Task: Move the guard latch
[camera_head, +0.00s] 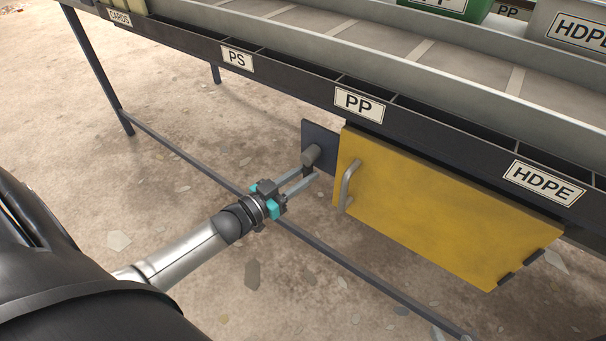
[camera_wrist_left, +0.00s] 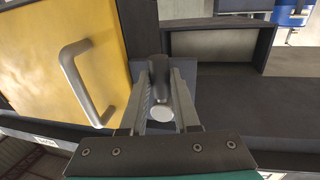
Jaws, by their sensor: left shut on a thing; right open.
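The guard latch (camera_head: 311,155) is a dark grey knob on a dark plate (camera_head: 321,140), just left of the yellow guard door (camera_head: 430,205). My left gripper (camera_head: 309,177) reaches in from the left and its fingers are shut on the latch. In the left wrist view the latch (camera_wrist_left: 159,85) sits between the two fingers (camera_wrist_left: 162,105), its pale round end facing the camera. The yellow door (camera_wrist_left: 60,65) has a grey handle (camera_head: 348,185), which also shows in the left wrist view (camera_wrist_left: 83,88). My right gripper is in neither view.
The floor (camera_head: 180,120) has scattered flakes. Bins (camera_head: 575,28) stand at top right.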

